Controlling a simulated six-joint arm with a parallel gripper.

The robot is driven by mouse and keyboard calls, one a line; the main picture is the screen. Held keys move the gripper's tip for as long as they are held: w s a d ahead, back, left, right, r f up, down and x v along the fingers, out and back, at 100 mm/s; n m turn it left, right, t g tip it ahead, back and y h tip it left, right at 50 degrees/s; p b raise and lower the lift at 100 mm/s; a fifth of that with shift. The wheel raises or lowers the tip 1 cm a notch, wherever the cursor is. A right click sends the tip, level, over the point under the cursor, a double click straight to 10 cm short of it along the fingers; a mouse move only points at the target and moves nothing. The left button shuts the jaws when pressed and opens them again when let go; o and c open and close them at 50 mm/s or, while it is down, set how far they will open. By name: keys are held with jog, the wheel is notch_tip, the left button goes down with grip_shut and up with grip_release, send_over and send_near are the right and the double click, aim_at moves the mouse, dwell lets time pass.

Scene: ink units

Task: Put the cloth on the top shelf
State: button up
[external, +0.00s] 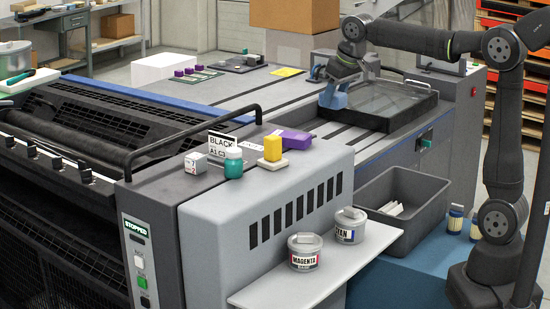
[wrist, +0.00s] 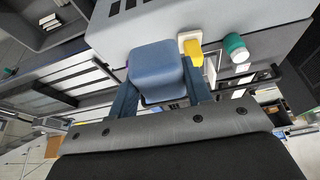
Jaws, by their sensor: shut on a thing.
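My gripper (external: 331,88) is over the rear part of the machine, beside the dark glossy tray. In the wrist view my gripper (wrist: 160,88) has a blue, block-shaped bundle (wrist: 157,68), which looks like the cloth, between its two fingers. It is shut on this cloth. In the external view the blue cloth (external: 333,98) shows below my wrist, close to the tray's left edge; I cannot tell if it touches anything. A shelf unit with boxes (external: 108,44) stands in the far left background. Which surface is the top shelf is not clear.
The dark tray (external: 385,112) lies close to my gripper. Magenta and cyan tins stand on a side ledge (external: 290,288). A grey bin (external: 425,188) is at right.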

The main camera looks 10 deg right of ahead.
jog(key=s+d+f, duration=0.2)
jog(key=d, duration=0.4)
jog(key=s+d+f, duration=0.1)
jog(key=s+d, duration=0.2)
jog(key=d, duration=0.2)
send_over(331, 257)
jog(key=d, duration=0.1)
jog(key=shift+n, duration=0.3)
jog(key=f, duration=2.2)
jog(key=s+f, duration=0.1)
jog(key=f, duration=1)
jog(key=shift+d+f, duration=0.1)
jog(key=shift+f, duration=2.15)
jog(key=shift+f, duration=0.15)
jog(key=o, duration=1)
jog(key=shift+c, duration=0.2)
